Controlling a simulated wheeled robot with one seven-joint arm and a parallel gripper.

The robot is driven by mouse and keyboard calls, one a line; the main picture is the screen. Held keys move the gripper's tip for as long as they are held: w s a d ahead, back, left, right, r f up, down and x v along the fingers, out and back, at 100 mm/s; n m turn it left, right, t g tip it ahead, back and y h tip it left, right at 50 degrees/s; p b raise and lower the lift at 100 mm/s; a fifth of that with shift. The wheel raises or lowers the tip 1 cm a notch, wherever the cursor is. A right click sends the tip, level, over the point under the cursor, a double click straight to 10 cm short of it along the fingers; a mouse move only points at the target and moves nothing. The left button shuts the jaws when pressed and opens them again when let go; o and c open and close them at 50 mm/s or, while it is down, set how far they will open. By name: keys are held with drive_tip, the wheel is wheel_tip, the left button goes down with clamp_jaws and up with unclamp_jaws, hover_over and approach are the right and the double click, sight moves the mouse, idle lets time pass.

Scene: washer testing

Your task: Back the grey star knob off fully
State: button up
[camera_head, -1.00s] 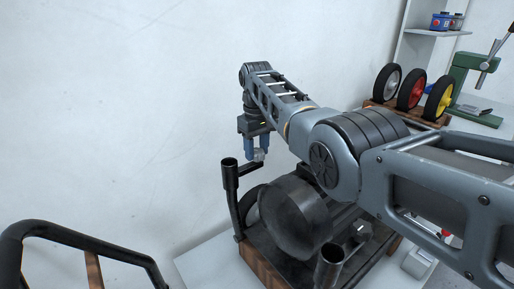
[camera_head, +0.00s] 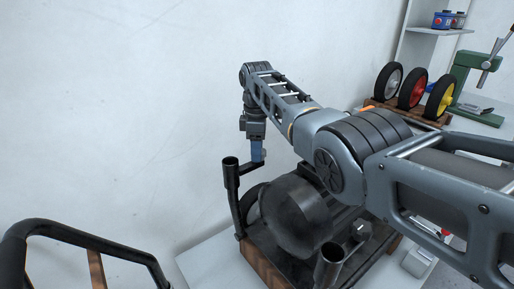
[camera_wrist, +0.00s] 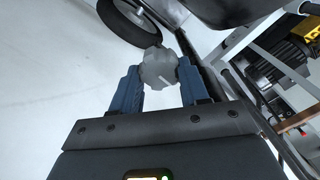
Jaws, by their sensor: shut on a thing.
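The grey star knob (camera_wrist: 160,68) sits between the two blue fingertips of my gripper (camera_wrist: 158,76) in the wrist view, and the fingers are shut on it. In the head view my gripper (camera_head: 258,152) points down beside the top of a black upright tube (camera_head: 231,170). The fingers are seen nearly edge-on there and largely hide the knob. How far the knob stands along its thread cannot be told.
A machine with a dark round drum (camera_head: 298,215) stands on a wooden base (camera_head: 262,262) below my arm. Behind are several small wheels on a wooden rack, including a red one (camera_head: 410,88), and a green press (camera_head: 470,80). A black tubular handle (camera_head: 85,235) is at lower left.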

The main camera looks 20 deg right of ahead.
drive_tip(key=shift+r+n, duration=0.1)
drive_tip(key=shift+n, duration=0.5)
drive_tip(key=o, duration=1.1)
drive_tip(key=shift+c, duration=0.2)
wheel_tip(320, 180, up, 8)
drive_tip(key=shift+f+b, duration=0.15)
drive_tip(key=shift+b, duration=0.15)
